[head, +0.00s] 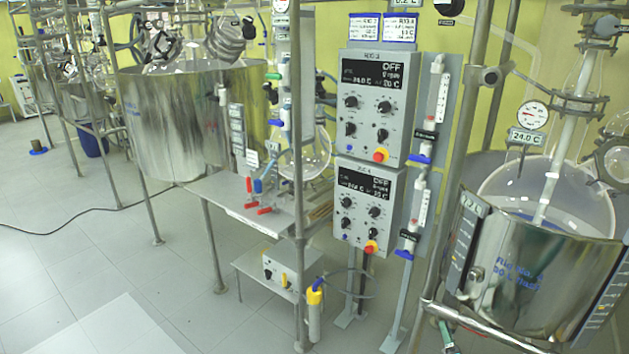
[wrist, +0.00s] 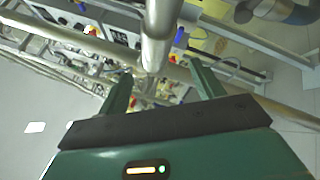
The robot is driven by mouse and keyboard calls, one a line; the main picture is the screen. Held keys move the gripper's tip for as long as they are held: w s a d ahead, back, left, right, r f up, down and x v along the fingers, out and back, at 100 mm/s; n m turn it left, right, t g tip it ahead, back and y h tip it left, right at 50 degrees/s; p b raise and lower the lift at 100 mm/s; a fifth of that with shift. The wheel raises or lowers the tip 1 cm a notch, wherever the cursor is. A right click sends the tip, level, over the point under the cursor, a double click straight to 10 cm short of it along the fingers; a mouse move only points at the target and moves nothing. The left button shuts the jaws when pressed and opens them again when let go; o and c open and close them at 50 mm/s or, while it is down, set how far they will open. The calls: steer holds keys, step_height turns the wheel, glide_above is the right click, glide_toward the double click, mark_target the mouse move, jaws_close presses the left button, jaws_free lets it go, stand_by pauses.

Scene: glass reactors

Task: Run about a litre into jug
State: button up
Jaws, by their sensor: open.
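No jug can be made out in either view. My gripper (wrist: 162,84) shows only in the wrist view. Its two green fingers are apart, and a metal tube's end (wrist: 152,62) shows between and beyond them. I cannot tell if they touch it.
Two control boxes (head: 374,105) (head: 370,208) reading OFF hang on the middle frame. A small shelf (head: 235,195) carries red- and blue-handled items. Steel posts and rails stand close around. A blue bin (head: 92,140) is at the far left. The left floor is largely clear, with a dark cable.

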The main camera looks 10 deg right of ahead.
steer(key=w+a+r+n+g+y, duration=0.2)
steer(key=a+r+n+y, duration=0.3)
steer(key=a+n+y, duration=0.25)
steer(key=w+a+r+n+g+y, duration=0.25)
steer(key=a+r+n+y, duration=0.35)
steer(key=a+n, duration=0.3)
steer(key=s+a+r+n+g+y, duration=0.1)
steer(key=s+a+r+n+g, duration=0.3)
steer(key=a+n, duration=0.3)
steer(key=s+a+r+n+g, duration=0.2)
steer(key=a+r+n+g, duration=0.2)
steer(key=a+n+g, duration=0.3)
steer(key=s+a+r+n+h, duration=0.2)
steer(key=s+r+n+h, duration=0.1)
steer(key=s+r+n, duration=0.3)
steer(key=s+a+r+n+t+h, duration=0.1)
steer(key=s+a+r+n+h, duration=0.2)
steer(key=s+r+n, duration=0.4)
steer(key=s+a+r+n+h, duration=0.2)
steer(key=s+r+n+h, duration=0.2)
steer(key=s+r+n, duration=0.2)
steer(key=s+r, duration=0.2)
steer(key=s, duration=0.1)
steer(key=shift+s+a+n+h, duration=0.25)
steer(key=shift+a+n+h, duration=0.1)
steer(key=shift+a, duration=0.05)
steer(key=shift+r+t, duration=0.1)
steer(key=shift+t, duration=0.15)
